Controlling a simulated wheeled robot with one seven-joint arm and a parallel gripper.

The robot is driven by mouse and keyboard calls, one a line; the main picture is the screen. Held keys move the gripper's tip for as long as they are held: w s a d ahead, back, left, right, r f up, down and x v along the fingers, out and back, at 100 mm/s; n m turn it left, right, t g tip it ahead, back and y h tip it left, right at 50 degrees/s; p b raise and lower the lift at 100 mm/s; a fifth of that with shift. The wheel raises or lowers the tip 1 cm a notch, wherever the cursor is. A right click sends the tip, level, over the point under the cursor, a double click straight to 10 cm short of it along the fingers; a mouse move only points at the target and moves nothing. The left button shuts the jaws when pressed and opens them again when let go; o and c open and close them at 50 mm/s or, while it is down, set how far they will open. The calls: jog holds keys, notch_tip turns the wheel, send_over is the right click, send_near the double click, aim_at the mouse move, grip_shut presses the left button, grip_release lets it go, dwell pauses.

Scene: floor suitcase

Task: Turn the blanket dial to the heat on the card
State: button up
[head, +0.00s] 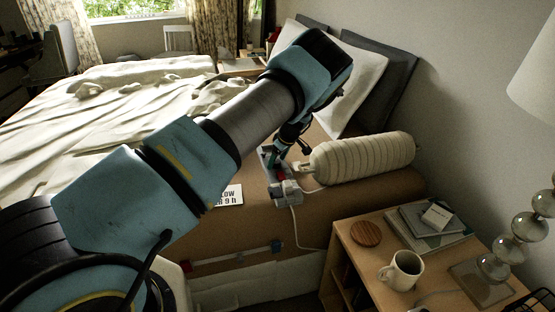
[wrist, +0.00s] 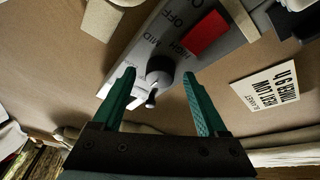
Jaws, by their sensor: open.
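The heat card (wrist: 268,88) lies on the brown surface at the right of the wrist view, upside down, and reads HEAT LOW, TIMER 9 H; part of it shows in the head view (head: 232,194). The blanket dial (wrist: 160,68) is a dark round knob on a light grey panel (wrist: 209,8). OFF and MID are legible on the panel; a small stub shows below the knob, but its setting is unclear. My gripper (wrist: 159,77) is open, its green fingers on either side of the dial, with visible gaps. In the head view the arm partly hides the panel.
A red block (wrist: 207,34) sits on the panel beside the dial. In the head view, a grey corded box (head: 287,193) and a cream rolled blanket (head: 364,157) lie close by. A nightstand (head: 341,225) with a mug (head: 401,270) stands at the right.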

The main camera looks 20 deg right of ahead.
grip_shut()
dwell(0.6)
